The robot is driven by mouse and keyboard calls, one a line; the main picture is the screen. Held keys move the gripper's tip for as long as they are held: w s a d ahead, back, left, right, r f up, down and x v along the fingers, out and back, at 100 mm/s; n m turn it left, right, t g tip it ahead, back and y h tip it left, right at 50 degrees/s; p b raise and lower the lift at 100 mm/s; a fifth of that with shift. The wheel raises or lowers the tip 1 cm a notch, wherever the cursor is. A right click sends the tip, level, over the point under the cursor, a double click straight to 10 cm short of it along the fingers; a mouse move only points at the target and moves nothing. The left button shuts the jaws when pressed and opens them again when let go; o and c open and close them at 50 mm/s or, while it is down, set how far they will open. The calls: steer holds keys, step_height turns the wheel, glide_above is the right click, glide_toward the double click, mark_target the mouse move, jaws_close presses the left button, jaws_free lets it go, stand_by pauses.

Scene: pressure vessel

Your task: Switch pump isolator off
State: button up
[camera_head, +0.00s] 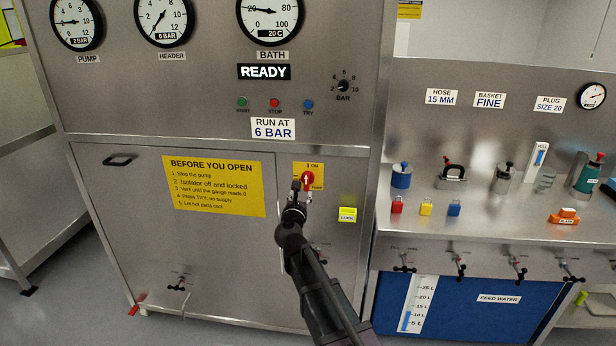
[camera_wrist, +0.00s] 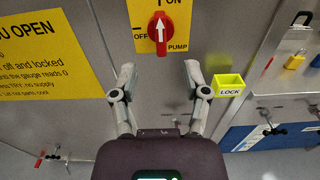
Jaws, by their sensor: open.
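The pump isolator is a red rotary knob (camera_wrist: 161,28) with a white arrow on a yellow plate (camera_wrist: 178,11) marked ON, OFF and PUMP. The arrow points up toward ON. In the head view the red knob (camera_head: 307,180) shows on the cabinet front, just past the end of my arm. My gripper (camera_wrist: 161,78) is open and empty. Its fingers point at the panel, one to each side below the knob, and do not appear to touch it. In the head view my gripper (camera_head: 300,187) partly covers the left of the plate.
A yellow LOCK holder (camera_wrist: 228,85) sits right of and below the isolator. A yellow notice (camera_head: 213,185) is to the left. Red, yellow and blue padlocks (camera_head: 425,207) stand on the right bench. Valve handles (camera_head: 404,263) project below its edge. The gauge panel above reads READY.

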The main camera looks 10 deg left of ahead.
mark_target(306, 177)
steer(key=w, duration=1.3)
steer(key=shift+w+d, duration=0.15)
steer(key=shift+d, duration=0.1)
